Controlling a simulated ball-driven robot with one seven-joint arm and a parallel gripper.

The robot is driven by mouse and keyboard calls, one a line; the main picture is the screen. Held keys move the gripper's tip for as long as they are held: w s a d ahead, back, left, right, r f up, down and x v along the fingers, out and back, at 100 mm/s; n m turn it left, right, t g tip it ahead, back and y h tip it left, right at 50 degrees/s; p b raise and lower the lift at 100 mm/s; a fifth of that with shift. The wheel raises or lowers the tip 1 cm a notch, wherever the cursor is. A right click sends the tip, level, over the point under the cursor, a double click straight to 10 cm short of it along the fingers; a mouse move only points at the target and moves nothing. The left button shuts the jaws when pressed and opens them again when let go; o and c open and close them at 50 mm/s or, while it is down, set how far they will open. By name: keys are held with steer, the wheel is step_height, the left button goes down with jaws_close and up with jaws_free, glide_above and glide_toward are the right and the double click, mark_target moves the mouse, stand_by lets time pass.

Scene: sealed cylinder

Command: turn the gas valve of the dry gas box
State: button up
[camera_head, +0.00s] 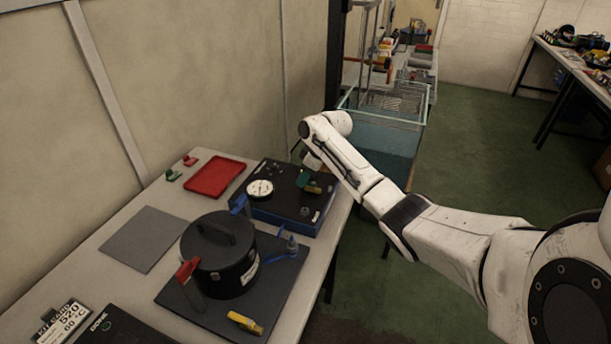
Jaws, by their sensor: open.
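The dry gas box (277,212) is a low blue box with a black top at the back right of the table. A round white gauge (260,189) sits on its left part. A small green part (303,179), which looks like the gas valve's handle, shows near its back right, beside a brass-coloured piece (314,189). My gripper (311,163) hangs at the end of my white arm, just above and behind the green part. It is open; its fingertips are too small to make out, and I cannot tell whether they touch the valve.
A black lidded cylinder (220,262) with a red-handled clamp (188,270) stands on a dark plate, with a yellow piece (245,323) in front. A red tray (214,177) and a grey mat (143,239) lie left. A glass-sided tank (376,128) stands behind.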

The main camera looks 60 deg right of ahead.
steer(key=shift+f, duration=0.15)
jaws_close()
stand_by(0.4)
